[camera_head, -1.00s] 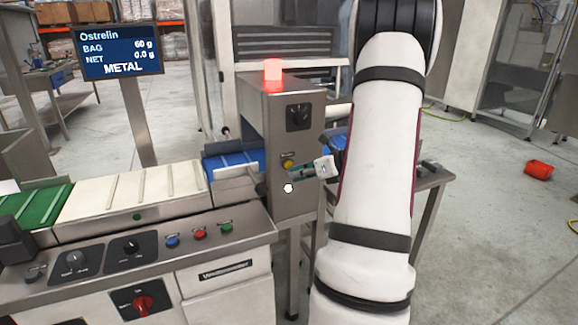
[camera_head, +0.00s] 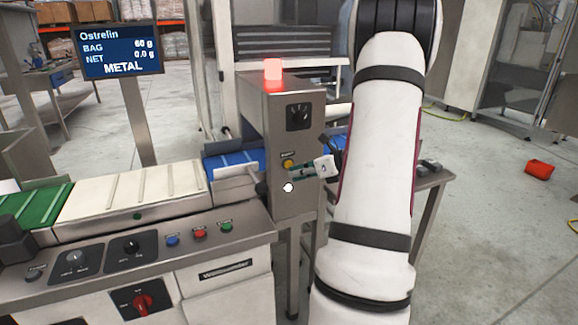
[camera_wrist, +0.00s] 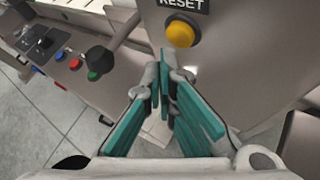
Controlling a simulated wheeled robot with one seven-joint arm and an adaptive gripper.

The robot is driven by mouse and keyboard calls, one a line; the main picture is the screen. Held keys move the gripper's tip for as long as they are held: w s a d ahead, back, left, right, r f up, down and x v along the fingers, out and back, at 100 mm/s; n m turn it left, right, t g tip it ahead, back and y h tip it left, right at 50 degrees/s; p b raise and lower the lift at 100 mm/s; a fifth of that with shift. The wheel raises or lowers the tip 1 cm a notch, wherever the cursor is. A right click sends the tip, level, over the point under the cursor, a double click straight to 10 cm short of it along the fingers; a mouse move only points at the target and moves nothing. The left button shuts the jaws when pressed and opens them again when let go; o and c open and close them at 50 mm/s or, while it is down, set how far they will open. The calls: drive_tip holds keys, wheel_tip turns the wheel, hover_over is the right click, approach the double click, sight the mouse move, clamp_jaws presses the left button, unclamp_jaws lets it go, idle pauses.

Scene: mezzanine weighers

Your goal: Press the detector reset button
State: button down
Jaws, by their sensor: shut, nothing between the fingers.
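The detector reset button is a round yellow button (camera_head: 288,164) on the front of the grey metal detector housing (camera_head: 294,205). In the wrist view, the button (camera_wrist: 181,33) sits just under a black RESET label (camera_wrist: 184,4). My gripper (camera_head: 297,173) is in front of the housing, just below and to the right of the button in the head view. In the wrist view, the teal fingertips of my gripper (camera_wrist: 166,60) are together and empty, below and slightly left of the button. I cannot see any contact with it.
A red lamp (camera_head: 273,70) glows on top of the housing. The screen (camera_head: 120,51) reads METAL. A dark rotary switch (camera_head: 298,117) is above the button. A black ball knob (camera_wrist: 100,59) stands left of my fingers. Coloured buttons (camera_head: 200,233) line the front panel.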

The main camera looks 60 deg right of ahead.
drive_tip(key=shift+w+d, duration=0.1)
drive_tip(key=shift+w, duration=0.05)
idle(0.3)
drive_tip(key=shift+w+d, duration=0.15)
drive_tip(key=shift+w, duration=0.05)
drive_tip(key=shift+w+d+p, duration=0.2)
drive_tip(key=shift+w+p, duration=0.1)
drive_tip(key=shift+w, duration=0.1)
idle(0.8)
drive_tip(key=shift+s, duration=0.1)
drive_tip(key=shift+s+a, duration=0.45)
drive_tip(key=shift+s, duration=0.2)
drive_tip(key=shift+s+a, duration=0.45)
drive_tip(key=shift+s, duration=0.25)
drive_tip(key=shift+s+a, duration=0.4)
drive_tip(key=shift+s, duration=0.35)
drive_tip(key=shift+s+a, duration=0.45)
drive_tip(key=shift+s, duration=0.25)
